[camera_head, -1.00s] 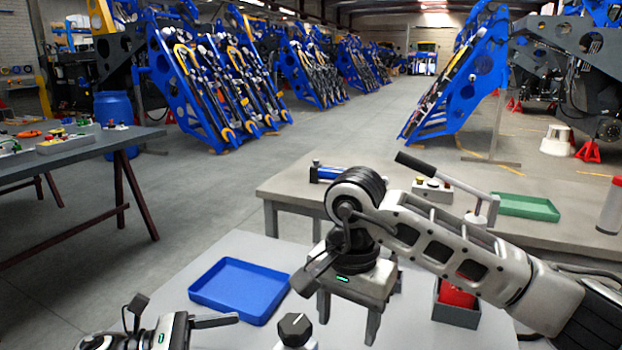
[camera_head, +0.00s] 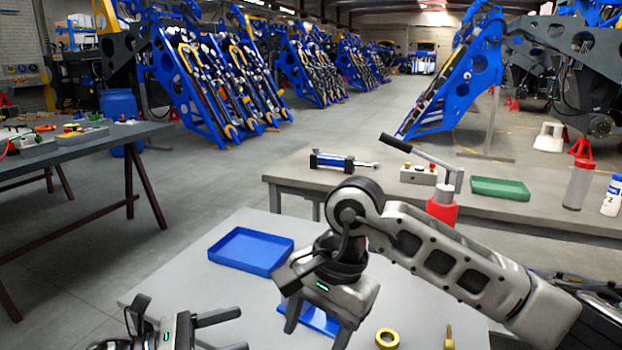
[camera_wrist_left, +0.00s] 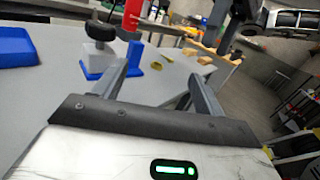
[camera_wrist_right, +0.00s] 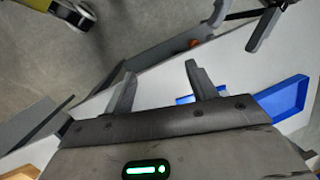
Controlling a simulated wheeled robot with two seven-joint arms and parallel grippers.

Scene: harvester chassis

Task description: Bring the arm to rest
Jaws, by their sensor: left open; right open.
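My right gripper (camera_head: 318,325) is open and points down over the front table in the head view. Its fingers show empty in the right wrist view (camera_wrist_right: 158,90). A blue piece (camera_head: 320,318) lies on the table behind its fingers, partly hidden. My left gripper (camera_head: 235,332) is at the lower left, low in the picture, open and empty.
A blue tray (camera_head: 250,250) lies on the front table (camera_head: 200,285). A brass ring (camera_head: 387,338) and a brass pin (camera_head: 449,338) lie right of my right gripper. The back bench holds a red lever tool (camera_head: 443,208), a green tray (camera_head: 500,188) and bottles (camera_head: 578,187).

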